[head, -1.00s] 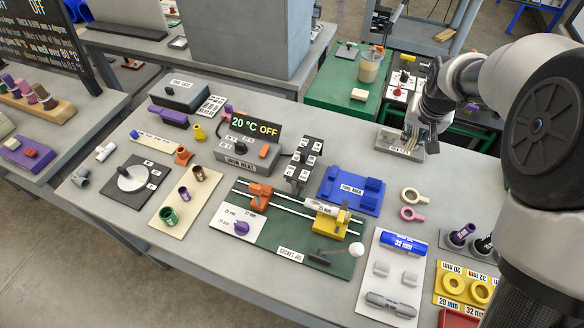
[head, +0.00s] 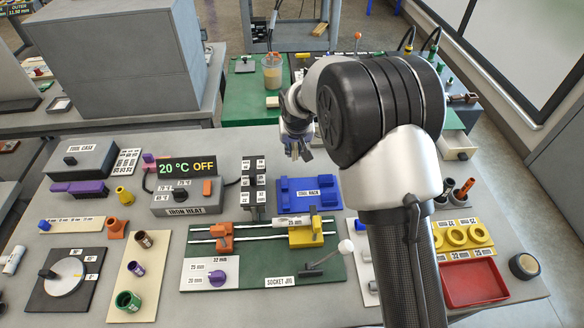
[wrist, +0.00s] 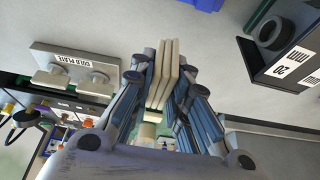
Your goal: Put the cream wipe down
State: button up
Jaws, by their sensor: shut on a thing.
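My gripper (head: 299,154) is above the grey table, behind the blue tool rack, with its fingers pointing down. In the wrist view my gripper (wrist: 161,75) is shut on a thin cream piece, which I take to be the cream wipe (wrist: 163,75). Bare grey tabletop lies beyond the fingertips. The held piece cannot be made out in the head view.
The cold plate (wrist: 75,72) is left of the gripper in the wrist view. A dark 20 mm holder (wrist: 283,48) is to the right. The blue tool rack (head: 307,196) stands in front. A small cream block (head: 272,102) and a jar (head: 272,72) are on the green bench behind.

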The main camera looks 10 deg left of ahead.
aim_at(294, 167)
notch_tip(294, 167, down, 8)
jog(key=shift+r+b, duration=0.25)
jog(key=shift+b, duration=0.65)
jog(key=shift+r, duration=0.1)
jog(key=o, duration=0.3)
jog(key=shift+f, duration=0.25)
jog(key=o, duration=0.5)
jog(key=shift+c, duration=0.2)
